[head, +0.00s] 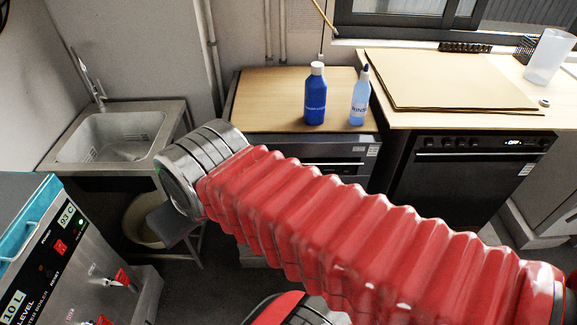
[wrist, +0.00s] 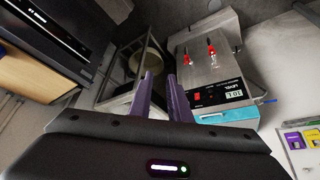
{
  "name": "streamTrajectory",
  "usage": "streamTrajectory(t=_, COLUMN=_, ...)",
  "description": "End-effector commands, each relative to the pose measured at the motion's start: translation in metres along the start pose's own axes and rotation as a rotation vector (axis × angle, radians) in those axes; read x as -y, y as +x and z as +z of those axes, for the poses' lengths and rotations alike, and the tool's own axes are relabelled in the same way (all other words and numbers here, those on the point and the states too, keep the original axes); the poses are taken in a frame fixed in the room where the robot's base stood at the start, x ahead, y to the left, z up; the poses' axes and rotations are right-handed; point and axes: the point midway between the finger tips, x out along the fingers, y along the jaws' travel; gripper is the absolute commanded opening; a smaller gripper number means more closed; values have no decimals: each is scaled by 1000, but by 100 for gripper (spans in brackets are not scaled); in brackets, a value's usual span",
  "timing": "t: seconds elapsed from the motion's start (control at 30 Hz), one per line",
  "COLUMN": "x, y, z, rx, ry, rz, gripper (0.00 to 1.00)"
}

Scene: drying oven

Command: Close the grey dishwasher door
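The grey dishwasher (head: 340,148) stands under a wooden counter top (head: 268,92) in the middle of the head view. Its upper front strip shows, but my red-sleeved arm hides most of the door below, so I cannot tell how far open it is. In the wrist view, a dark appliance front with a metal strip (wrist: 58,38) shows at upper left beside a wooden top; it appears to be the same unit. My gripper (wrist: 162,75) is open, with two purple fingers apart and nothing between them. It points towards the floor by the sink stand, away from the dishwasher.
A steel sink (head: 112,135) stands at left, with a bin (head: 140,220) beneath. A water boiler (head: 70,255) is at lower left. Blue bottle (head: 315,95) and rinse bottle (head: 360,97) stand on the counter. A black oven (head: 455,175) is at right.

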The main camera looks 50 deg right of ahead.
Motion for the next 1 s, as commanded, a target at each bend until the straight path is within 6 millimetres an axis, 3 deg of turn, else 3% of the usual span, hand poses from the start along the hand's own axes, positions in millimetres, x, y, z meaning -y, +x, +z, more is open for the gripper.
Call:
streamTrajectory(t=0.23, x=-3, y=2, z=-3, rx=-4, ry=-5, rz=8, gripper=17)
streamTrajectory(t=0.43, x=-21, y=21, z=-25, rx=-33, ry=-44, rz=61, gripper=17)
streamTrajectory(t=0.7, x=-84, y=65, z=-69, rx=-91, ry=-176, rz=184, gripper=17)
streamTrajectory(t=1.0, x=-160, y=114, z=-99, rx=-133, ry=-354, rz=310, gripper=17)
